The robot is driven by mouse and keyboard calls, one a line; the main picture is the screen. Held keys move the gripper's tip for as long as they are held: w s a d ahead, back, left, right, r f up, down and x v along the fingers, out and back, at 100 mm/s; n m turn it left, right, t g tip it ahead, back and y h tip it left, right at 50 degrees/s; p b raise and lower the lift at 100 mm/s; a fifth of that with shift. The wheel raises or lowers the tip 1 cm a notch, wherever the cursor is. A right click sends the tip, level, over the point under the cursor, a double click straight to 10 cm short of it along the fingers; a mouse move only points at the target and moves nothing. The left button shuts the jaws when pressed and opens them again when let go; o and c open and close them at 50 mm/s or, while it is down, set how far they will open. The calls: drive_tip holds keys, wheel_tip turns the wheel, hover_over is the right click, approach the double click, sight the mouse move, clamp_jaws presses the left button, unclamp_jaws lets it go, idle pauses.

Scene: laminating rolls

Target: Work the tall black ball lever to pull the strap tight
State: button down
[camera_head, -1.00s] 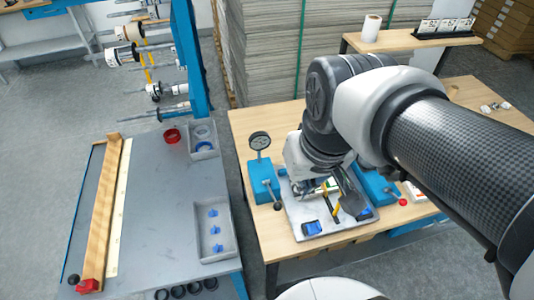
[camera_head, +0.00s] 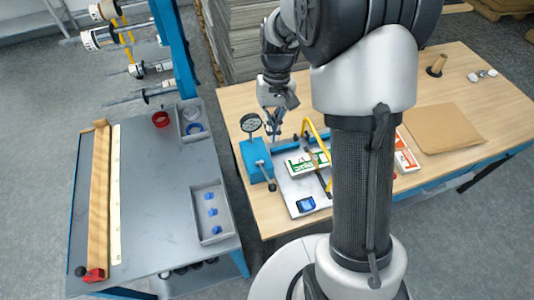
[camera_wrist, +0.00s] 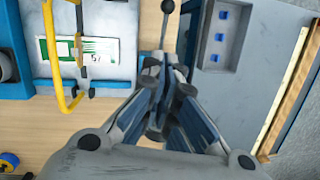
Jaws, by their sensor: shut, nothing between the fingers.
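The black ball lever (camera_head: 271,186) stands at the front of the blue block at the left end of the fixture. In the wrist view its black ball (camera_wrist: 168,6) and thin rod show at the top, beyond my fingers. My gripper (camera_head: 273,136) is shut and empty. It is behind the blue block and the gauge, close to them, apart from the lever's ball. In the wrist view my closed fingers (camera_wrist: 162,72) point toward the rod; I cannot tell whether they touch anything. I cannot pick out the strap with certainty.
A round gauge (camera_head: 250,123) rises from the blue block (camera_head: 252,158). A yellow bent handle (camera_head: 311,133) arches over the metal plate (camera_head: 299,194), which carries a green-and-white card (camera_head: 305,163). A grey side table (camera_head: 160,190) stands left. Brown sheet (camera_head: 444,128) lies right.

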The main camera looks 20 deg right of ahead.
drive_tip(key=shift+f, duration=0.15)
drive_tip(key=b, duration=0.3)
hover_over(266, 175)
drive_tip(key=d, duration=0.2)
drive_tip(key=w+d+x, duration=0.1)
drive_tip(key=w+x, duration=0.1)
drive_tip(key=x, duration=0.8)
drive_tip(key=shift+s+a+f, duration=0.25)
drive_tip(key=shift+s+f, duration=0.25)
drive_tip(key=shift+s, duration=0.1)
drive_tip(key=shift+s+a+f, duration=0.3)
drive_tip(key=shift+s+f, duration=0.2)
drive_tip(key=shift+s, duration=0.15)
